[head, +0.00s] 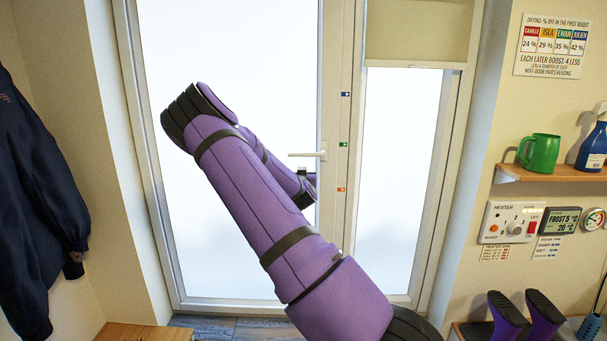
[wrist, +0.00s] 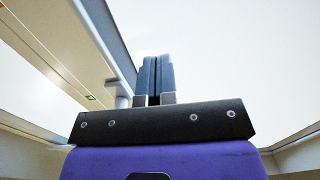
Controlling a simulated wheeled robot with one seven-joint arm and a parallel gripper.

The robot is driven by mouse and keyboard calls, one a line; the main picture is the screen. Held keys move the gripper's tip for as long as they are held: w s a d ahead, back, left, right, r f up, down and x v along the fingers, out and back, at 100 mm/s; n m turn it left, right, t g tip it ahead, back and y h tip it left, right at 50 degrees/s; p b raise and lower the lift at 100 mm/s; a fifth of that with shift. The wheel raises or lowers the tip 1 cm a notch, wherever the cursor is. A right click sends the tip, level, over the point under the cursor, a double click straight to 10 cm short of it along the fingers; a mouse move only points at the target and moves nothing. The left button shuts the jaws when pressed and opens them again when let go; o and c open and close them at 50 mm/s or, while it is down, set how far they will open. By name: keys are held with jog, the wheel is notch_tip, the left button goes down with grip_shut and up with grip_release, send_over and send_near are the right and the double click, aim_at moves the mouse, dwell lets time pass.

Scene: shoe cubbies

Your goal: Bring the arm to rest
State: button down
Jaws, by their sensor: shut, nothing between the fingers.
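My purple arm rises in front of the glazed door in the head view and bends at its top. Its forearm runs away from the camera, back down to the right. My gripper (head: 309,179) is partly hidden behind the arm and shows small and dark just below the door handle (head: 310,154). In the wrist view my gripper (wrist: 155,78) has its two grey-blue fingers together, with nothing between them. Pale door glass lies behind the fingers.
A dark jacket (head: 35,200) hangs at the left. At the right, a shelf (head: 550,174) holds a green mug (head: 541,153) and a blue bottle (head: 593,143). Below are a heater panel (head: 512,222) and upturned purple boots (head: 505,312). A wooden bench edge (head: 145,332) shows at lower left.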

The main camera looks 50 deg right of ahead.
jog(key=v, duration=0.7)
jog(key=shift+a, duration=0.35)
